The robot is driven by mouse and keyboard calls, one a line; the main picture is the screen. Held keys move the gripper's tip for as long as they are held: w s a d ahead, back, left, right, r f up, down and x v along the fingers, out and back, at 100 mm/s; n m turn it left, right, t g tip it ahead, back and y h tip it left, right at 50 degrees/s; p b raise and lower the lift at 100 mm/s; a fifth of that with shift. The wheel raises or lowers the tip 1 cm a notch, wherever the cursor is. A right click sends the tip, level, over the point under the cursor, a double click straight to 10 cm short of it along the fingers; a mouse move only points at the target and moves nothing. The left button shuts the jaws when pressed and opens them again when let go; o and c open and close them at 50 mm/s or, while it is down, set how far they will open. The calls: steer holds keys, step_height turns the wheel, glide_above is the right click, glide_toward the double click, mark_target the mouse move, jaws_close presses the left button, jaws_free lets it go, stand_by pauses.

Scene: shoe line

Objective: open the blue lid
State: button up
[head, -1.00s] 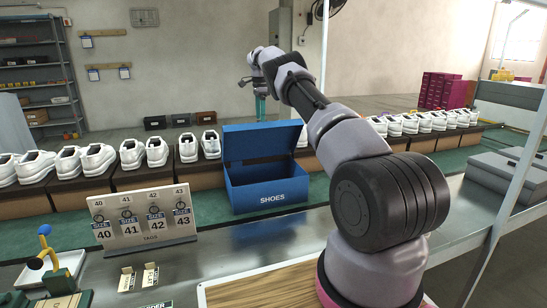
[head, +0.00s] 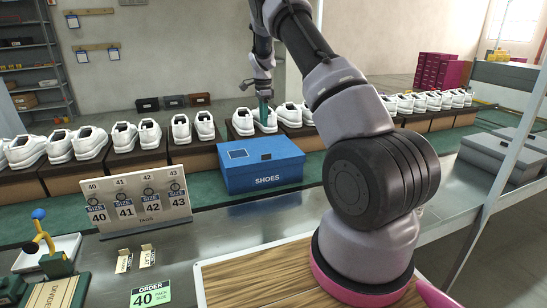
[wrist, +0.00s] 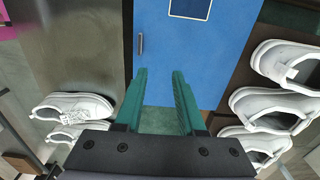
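The lid carries a framed dark label (head: 238,153) and a small dark tab (head: 266,156). In the wrist view the lid (wrist: 170,50) lies under and ahead of my fingers, with a small grey bar (wrist: 140,43) on it. My gripper (head: 265,118) points down behind the box, near its back edge. In the wrist view its green fingers (wrist: 159,75) are apart with nothing held between them; their exact height above the lid cannot be told.
White shoes (head: 193,128) stand in a row on brown boxes behind the box; others flank my fingers in the wrist view (wrist: 265,100). A tag stand (head: 138,202) is left of the box. Grey boxes (head: 500,155) sit at right.

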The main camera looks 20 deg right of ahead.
steer(key=s+f, duration=0.4)
steer(key=f, duration=0.3)
steer(key=s+f, duration=0.4)
steer(key=f, duration=0.2)
steer(key=w+r, duration=0.4)
steer(key=r, duration=0.6)
steer(key=w+r, duration=0.4)
steer(key=r, duration=0.6)
steer(key=w+r, duration=0.4)
steer(key=r, duration=0.5)
step_height(320, 180, down, 10)
steer(key=f, duration=0.1)
steer(key=s+f, duration=1.5)
steer(key=f, duration=0.1)
steer(key=shift+s+f, duration=0.3)
steer(key=shift+r, duration=0.1)
